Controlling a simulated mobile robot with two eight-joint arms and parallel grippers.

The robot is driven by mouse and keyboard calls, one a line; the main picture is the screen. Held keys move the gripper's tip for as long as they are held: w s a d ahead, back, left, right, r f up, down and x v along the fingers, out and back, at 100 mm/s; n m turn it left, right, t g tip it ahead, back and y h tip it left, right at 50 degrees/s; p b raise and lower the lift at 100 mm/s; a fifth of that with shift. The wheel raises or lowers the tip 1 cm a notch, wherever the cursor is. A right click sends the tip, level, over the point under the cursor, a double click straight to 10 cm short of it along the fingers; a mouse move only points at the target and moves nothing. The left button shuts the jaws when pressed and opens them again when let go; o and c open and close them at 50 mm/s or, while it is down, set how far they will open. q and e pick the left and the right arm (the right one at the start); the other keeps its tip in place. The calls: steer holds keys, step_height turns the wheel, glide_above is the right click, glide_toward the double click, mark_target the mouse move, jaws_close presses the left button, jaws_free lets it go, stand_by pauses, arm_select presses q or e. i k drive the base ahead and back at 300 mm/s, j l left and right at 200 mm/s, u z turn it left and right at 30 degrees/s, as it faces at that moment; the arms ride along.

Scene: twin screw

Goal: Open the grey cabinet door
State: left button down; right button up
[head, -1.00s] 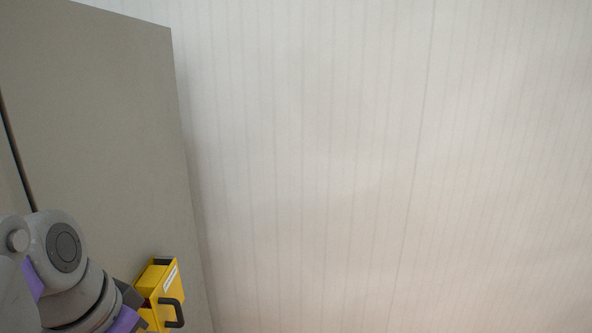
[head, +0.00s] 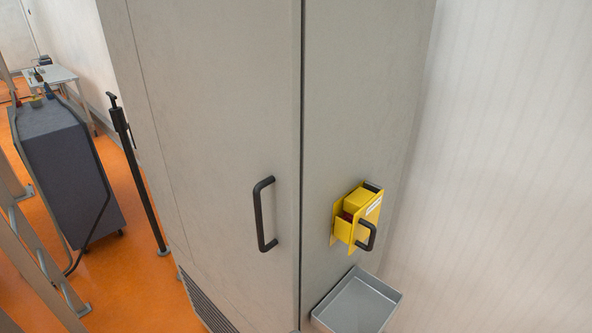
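The grey cabinet door (head: 215,120) fills the middle of the head view. A black vertical bar handle (head: 259,214) is fixed near the door's right edge. A dark seam runs between the door and the grey panel (head: 345,110) to its right. The door looks shut along this seam. Neither of my grippers is in view, so their state is hidden.
A yellow box (head: 345,226) with a black handle sticks out from the right panel, above a grey tray (head: 358,302). A black pole (head: 135,170) stands left of the cabinet. Further left are a dark cart (head: 70,165), a table (head: 58,76) and open orange floor (head: 125,285).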

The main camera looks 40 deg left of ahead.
mark_target(222, 78)
steer(key=k+j+u, duration=0.15)
steer(key=u, duration=1.85)
